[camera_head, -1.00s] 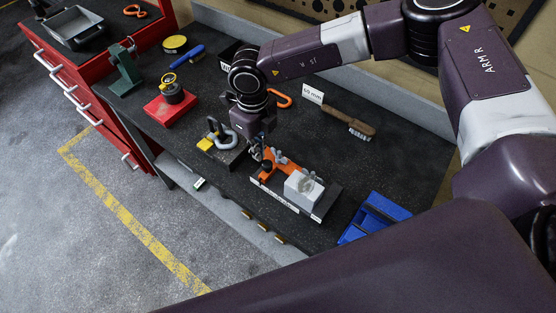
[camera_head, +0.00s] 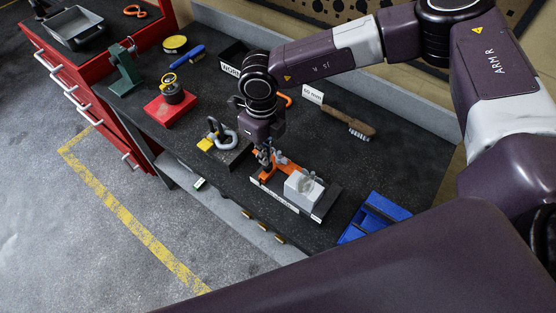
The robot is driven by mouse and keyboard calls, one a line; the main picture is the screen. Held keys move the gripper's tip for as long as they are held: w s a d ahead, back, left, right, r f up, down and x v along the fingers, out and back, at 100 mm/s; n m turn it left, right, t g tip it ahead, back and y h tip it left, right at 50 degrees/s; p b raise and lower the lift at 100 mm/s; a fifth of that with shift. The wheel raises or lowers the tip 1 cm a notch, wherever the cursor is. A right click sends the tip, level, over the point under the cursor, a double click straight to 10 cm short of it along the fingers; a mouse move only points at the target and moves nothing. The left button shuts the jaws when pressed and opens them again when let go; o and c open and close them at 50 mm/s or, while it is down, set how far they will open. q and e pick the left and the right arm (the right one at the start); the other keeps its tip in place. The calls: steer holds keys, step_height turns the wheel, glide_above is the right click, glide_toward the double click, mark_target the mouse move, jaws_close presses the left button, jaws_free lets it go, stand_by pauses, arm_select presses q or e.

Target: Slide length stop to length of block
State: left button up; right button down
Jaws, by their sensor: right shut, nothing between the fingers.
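The light grey block (camera_head: 302,188) sits at the right end of a dark fixture plate with a ruler-like pale strip (camera_head: 286,200) along its front edge. The orange length stop (camera_head: 268,173) is on the same fixture, to the left of the block. My right gripper (camera_head: 266,162) points down at the orange stop, with its fingers shut and nothing visible between them. It is at or very close to the stop; I cannot tell whether it touches. The arm hides part of the fixture's back. My left gripper is not in view.
A shackle (camera_head: 222,133) on a dark plate stands left of the fixture. A blue bin (camera_head: 374,217) is to the right. A brush (camera_head: 349,122) and a "60 mm" card (camera_head: 312,94) lie behind. A red-based item (camera_head: 171,106) is farther left.

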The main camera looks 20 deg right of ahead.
steer(key=shift+s+d, duration=0.7)
steer(key=shift+s, duration=0.3)
steer(key=shift+s+d, duration=0.65)
steer(key=shift+s, duration=0.35)
steer(key=shift+s+d+f, duration=0.1)
steer(key=shift+s+d, duration=0.55)
steer(key=shift+s, duration=0.35)
step_height(320, 180, up, 6)
steer(key=p, duration=0.1)
steer(key=shift+w+a, duration=0.25)
steer(key=shift+w, duration=0.15)
